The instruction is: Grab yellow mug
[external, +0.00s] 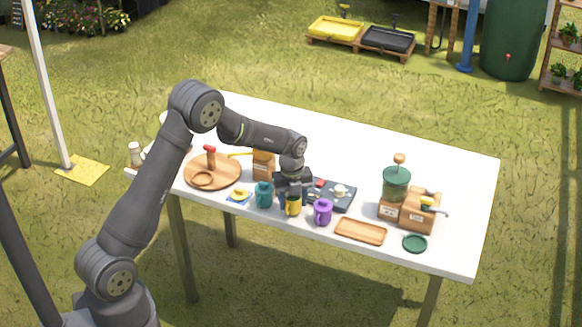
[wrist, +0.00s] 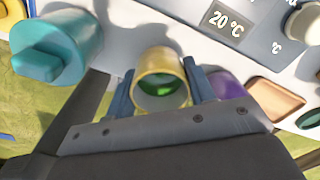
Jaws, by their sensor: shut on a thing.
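The yellow mug (external: 293,205) stands near the front edge of the white table, between a teal mug (external: 264,194) and a purple mug (external: 323,211). In the wrist view the yellow mug (wrist: 161,84) sits between my two blue fingers, with something green visible inside it. My gripper (external: 291,200) is shut on the yellow mug, one finger on each side. The teal mug (wrist: 57,45) is apart to the left in the wrist view. The purple mug (wrist: 228,86) is close beside the right finger and partly hidden. I cannot tell whether the yellow mug is off the table.
A dark scale (external: 338,196) stands just behind the mugs. A wooden tray (external: 361,231) and a green coaster (external: 415,243) lie to the right, before a grinder (external: 397,184). A round wooden board (external: 228,172) is at the left. The table (external: 440,165) is clear at the back right.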

